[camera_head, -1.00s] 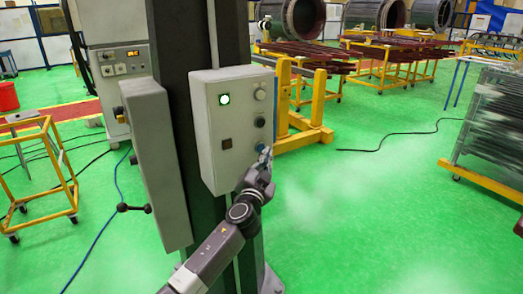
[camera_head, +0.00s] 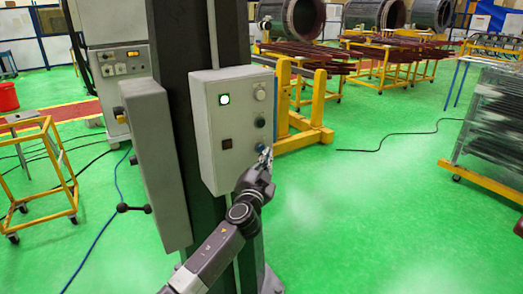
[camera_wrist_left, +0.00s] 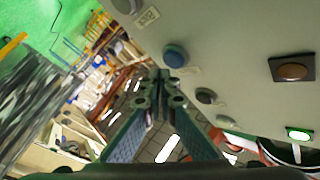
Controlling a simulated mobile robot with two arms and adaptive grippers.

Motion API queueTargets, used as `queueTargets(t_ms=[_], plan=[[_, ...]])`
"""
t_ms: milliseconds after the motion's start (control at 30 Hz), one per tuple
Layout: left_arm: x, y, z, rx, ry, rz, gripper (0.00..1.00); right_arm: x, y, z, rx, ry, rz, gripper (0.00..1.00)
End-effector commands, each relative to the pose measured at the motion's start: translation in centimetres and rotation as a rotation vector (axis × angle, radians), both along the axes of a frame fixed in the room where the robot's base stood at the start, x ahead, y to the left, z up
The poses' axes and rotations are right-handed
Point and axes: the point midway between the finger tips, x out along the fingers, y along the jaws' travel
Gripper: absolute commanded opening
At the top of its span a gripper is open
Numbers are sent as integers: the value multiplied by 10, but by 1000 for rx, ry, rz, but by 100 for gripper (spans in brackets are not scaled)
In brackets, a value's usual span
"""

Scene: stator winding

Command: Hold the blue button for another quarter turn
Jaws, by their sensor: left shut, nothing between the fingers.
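The blue button (camera_head: 261,147) sits low on the right side of the grey control box, partly hidden by my left gripper in the head view. In the left wrist view the blue button (camera_wrist_left: 175,54) shows clearly, just beyond the fingertips. My left gripper (camera_head: 266,155) comes up from below, with its fingertips at the button. It is shut with nothing between its fingers (camera_wrist_left: 163,76). I cannot tell whether the fingertips touch the button. My right gripper is not in view.
The control box (camera_head: 207,168) is on a dark column and bears a lit green lamp (camera_head: 224,99), a black knob (camera_head: 260,122) and a pale knob (camera_head: 260,94). A yellow frame (camera_head: 303,140) stands close behind on the right.

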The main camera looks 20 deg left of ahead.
Motion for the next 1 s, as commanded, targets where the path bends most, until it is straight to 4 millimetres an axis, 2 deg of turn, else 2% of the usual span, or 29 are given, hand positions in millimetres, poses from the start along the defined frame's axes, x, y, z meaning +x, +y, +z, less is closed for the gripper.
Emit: queueTargets(t_ms=[1000], plan=[[8, 10, 0, 0, 0, 0, 0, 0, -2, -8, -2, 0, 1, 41]])
